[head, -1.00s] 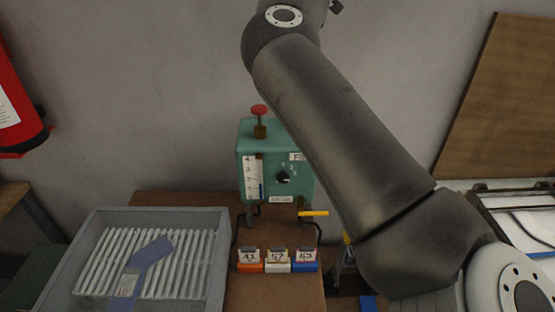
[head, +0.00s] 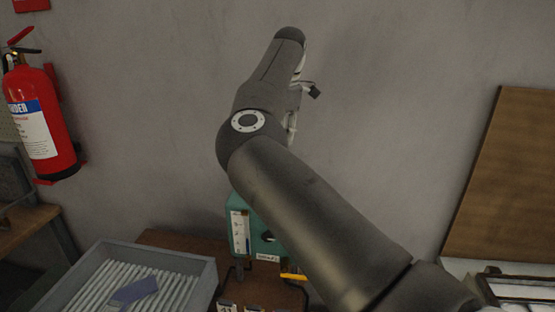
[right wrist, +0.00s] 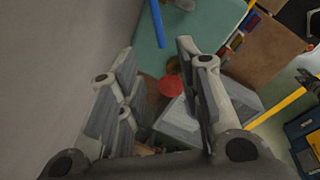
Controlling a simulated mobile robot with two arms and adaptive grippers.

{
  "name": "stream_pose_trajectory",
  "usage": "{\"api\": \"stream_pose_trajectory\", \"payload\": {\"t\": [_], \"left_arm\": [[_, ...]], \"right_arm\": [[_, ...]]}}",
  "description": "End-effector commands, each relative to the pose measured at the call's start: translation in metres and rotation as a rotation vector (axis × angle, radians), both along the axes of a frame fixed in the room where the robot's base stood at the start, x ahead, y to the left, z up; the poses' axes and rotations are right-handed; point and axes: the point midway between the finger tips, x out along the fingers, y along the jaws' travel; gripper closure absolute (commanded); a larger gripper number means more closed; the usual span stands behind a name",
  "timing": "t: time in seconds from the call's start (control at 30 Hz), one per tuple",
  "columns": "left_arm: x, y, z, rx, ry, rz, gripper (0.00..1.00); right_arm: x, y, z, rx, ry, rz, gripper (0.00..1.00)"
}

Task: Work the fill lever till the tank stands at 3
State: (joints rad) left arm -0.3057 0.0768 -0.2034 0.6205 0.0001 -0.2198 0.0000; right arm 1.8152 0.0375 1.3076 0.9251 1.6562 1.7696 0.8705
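The teal tank box (head: 236,205) stands against the back wall, largely hidden by my right arm in the head view. Its white gauge strip (head: 237,228) shows a blue column low down; the exact level is too small to read. In the right wrist view the teal box (right wrist: 190,30) shows a red knob (right wrist: 171,87) and a blue bar (right wrist: 157,22); whether the bar is the fill lever I cannot tell. My right gripper (right wrist: 158,54) is open and empty, its fingers spread on either side of the knob in that picture, apparently above it. My left gripper is out of view.
A grey tray (head: 207,272) of white strips stands left of the box. A yellow handle (head: 293,276) is at the box's lower right. A red fire extinguisher (head: 42,120) hangs on the left wall; a brown board (head: 505,180) leans at right.

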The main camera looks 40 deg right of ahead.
Motion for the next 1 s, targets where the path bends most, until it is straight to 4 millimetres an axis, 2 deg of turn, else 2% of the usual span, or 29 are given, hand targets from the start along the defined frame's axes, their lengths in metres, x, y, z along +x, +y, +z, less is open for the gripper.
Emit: {"api": "stream_pose_trajectory", "payload": {"t": [0.03, 0.1, 0.2, 0.33, 0.5, 0.67, 0.87, 0.9, 1.0], "left_arm": [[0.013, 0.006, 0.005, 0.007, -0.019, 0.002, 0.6], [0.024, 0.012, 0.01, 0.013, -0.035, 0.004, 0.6], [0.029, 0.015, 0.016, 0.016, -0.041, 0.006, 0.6], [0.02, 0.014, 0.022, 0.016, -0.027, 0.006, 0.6], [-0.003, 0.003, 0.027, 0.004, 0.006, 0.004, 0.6], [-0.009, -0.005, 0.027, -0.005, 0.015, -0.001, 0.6], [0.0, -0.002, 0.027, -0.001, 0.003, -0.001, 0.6], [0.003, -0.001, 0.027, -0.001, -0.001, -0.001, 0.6], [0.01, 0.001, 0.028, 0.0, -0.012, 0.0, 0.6]], "right_arm": [[0.001, -0.001, -0.009, 0.001, 0.005, -0.002, 0.67], [0.003, -0.001, -0.021, 0.002, 0.006, -0.002, 0.67], [0.006, -0.002, -0.04, 0.0, 0.005, -0.002, 0.67], [0.011, -0.004, -0.062, 0.001, 0.005, -0.001, 0.67], [0.015, -0.005, -0.082, -0.001, 0.002, 0.0, 0.67], [0.016, -0.005, -0.089, 0.0, 0.0, 0.0, 0.67], [0.017, -0.005, -0.09, 0.0, 0.0, -0.001, 0.67], [0.017, -0.005, -0.09, 0.0, 0.0, -0.001, 0.68], [0.016, -0.005, -0.09, 0.0, 0.0, -0.001, 0.81]]}}
